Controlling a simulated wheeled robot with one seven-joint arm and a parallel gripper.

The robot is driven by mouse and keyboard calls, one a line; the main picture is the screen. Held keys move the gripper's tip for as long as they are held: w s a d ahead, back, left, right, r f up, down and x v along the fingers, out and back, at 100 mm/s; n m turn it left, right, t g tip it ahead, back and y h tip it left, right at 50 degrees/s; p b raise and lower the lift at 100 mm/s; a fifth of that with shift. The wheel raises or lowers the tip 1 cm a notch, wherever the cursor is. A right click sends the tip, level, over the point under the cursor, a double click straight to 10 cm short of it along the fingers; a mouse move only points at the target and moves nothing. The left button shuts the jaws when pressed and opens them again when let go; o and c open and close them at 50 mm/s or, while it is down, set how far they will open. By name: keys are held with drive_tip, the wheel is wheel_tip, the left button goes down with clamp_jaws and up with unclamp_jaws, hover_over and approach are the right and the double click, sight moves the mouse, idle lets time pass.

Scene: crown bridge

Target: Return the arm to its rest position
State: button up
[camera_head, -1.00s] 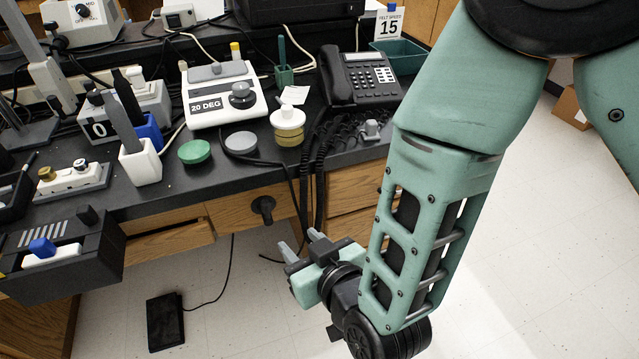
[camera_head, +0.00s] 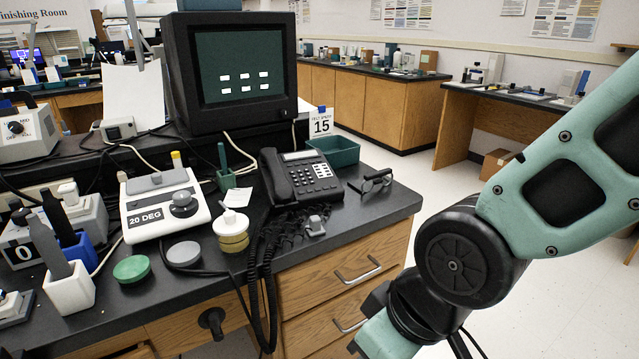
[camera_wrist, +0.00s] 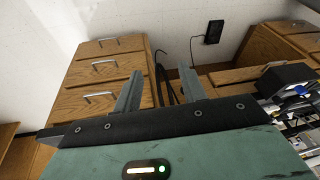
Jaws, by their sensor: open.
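My gripper shows in the wrist view (camera_wrist: 162,92), its two grey fingers spread apart with nothing between them. It faces wooden drawers (camera_wrist: 100,75) and a pale wall, with dark cables hanging between the fingers from my viewpoint. In the head view my arm (camera_head: 465,255) folds down at the lower right, beside the bench's right end and apart from it. The fingers are below the picture edge in the head view.
The black bench top (camera_head: 375,205) holds a telephone (camera_head: 300,175), a monitor (camera_head: 235,70), a 20 DEG device (camera_head: 163,205), a green lid (camera_head: 131,268) and eyeglasses (camera_head: 376,180). Drawers with handles (camera_head: 350,275) face my arm. Open floor (camera_head: 440,165) lies to the right.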

drive_tip(key=s+d+r+g+h, duration=0.1)
drive_tip(key=s+d+r+h, duration=0.2)
drive_tip(key=d, duration=0.4)
wheel_tip(320, 180, up, 14)
drive_tip(key=s+p, duration=0.1)
drive_tip(key=p, duration=1.3)
drive_tip(key=shift+d+r+m+g, duration=0.25)
drive_tip(key=shift+d+m+g, duration=0.05)
drive_tip(key=shift+d, duration=0.05)
drive_tip(key=shift+c, duration=0.5)
